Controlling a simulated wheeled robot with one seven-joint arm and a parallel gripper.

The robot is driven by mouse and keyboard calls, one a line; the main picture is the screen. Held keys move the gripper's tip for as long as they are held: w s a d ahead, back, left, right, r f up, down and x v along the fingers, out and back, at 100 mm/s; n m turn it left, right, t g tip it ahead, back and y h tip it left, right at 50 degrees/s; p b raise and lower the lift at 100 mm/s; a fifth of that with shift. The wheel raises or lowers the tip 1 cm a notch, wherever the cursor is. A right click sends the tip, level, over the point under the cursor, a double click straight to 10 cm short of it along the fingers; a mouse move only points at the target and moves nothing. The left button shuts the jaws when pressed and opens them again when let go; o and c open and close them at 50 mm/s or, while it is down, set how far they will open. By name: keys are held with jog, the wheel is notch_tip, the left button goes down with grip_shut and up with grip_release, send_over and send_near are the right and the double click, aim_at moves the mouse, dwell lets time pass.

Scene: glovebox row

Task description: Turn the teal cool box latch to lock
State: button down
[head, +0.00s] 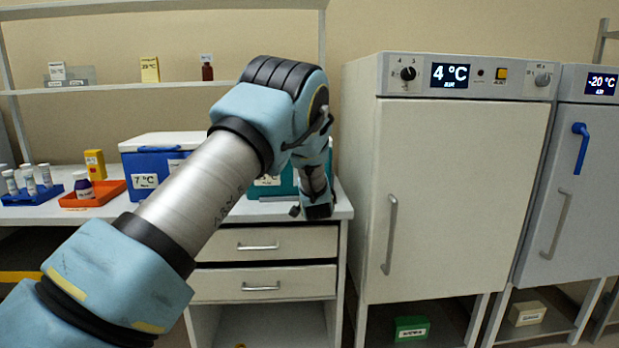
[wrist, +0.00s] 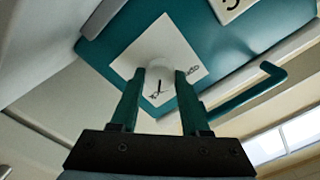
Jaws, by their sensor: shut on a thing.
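The teal cool box (head: 284,187) stands at the right end of the bench in the head view, mostly hidden behind my arm. In the wrist view its teal front (wrist: 110,48) fills the top. A white square plate (wrist: 190,42) on it carries a round white latch knob (wrist: 158,66) with a dark pointer line. Small lettering on the plate is hard to read. My gripper (wrist: 159,78) has one finger on each side of the knob and is shut on it. In the head view my gripper (head: 318,209) is small and dark at the box's front.
A teal bar handle (wrist: 245,95) juts out right of the fingers in the wrist view. A blue cool box (head: 143,165) stands left of my arm. A white 4 °C cabinet (head: 455,190) stands close on the right. Drawers (head: 265,281) lie below the bench.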

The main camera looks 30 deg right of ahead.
dwell(0.3)
jog(key=shift+c, duration=1.9)
grip_release()
jog(key=b+v, duration=0.2)
jog(key=v, duration=0.8)
jog(key=shift+s+a+b, duration=0.2)
jog(key=shift+s+b, duration=0.15)
jog(key=shift+b, duration=0.05)
